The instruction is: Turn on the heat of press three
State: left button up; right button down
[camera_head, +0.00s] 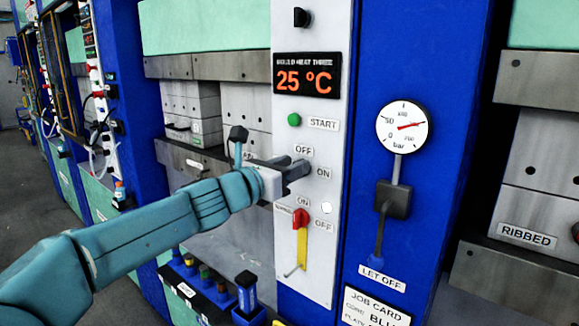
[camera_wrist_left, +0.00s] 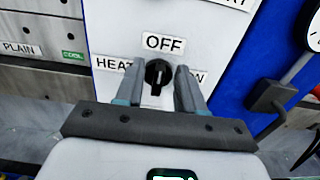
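Press three's white control panel (camera_head: 330,60) carries a display (camera_head: 307,75) reading 25 °C, with "HEAT THREE" above it. My left gripper (camera_head: 296,167) is at the panel, just below an "OFF" label (camera_head: 304,150) and left of an "ON" label (camera_head: 324,172). In the left wrist view a black rotary knob (camera_wrist_left: 158,76) sits between the fingers of my left gripper (camera_wrist_left: 158,88), with a gap visible on both sides. "OFF" is above the knob, "HEAT" to its left, and a partly covered label to its right. The fingers hide the knob in the head view. My right gripper is not in view.
A green button (camera_head: 294,119) labelled START is above my gripper. A red-and-yellow lever switch (camera_head: 301,235) is below it. A pressure gauge (camera_head: 403,126) with a let-off valve (camera_head: 393,199) is on the blue column to the right. A rack of plugs (camera_head: 215,285) is lower left.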

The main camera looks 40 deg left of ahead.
pick_arm(q)
grip_shut()
jog(key=shift+f+m, duration=0.1)
jog(key=shift+m, duration=0.2)
jog(key=m+b, duration=0.2)
jog(key=m, duration=0.3)
jog(key=d+f+m+b, duration=0.1)
jog(key=m+b, duration=0.2)
jog(key=m, duration=0.3)
jog(key=m+b, duration=0.3)
jog(key=m, duration=0.3)
jog(key=shift+d+f, duration=0.2)
jog(key=shift+d, duration=0.05)
jog(key=shift+m, duration=0.4)
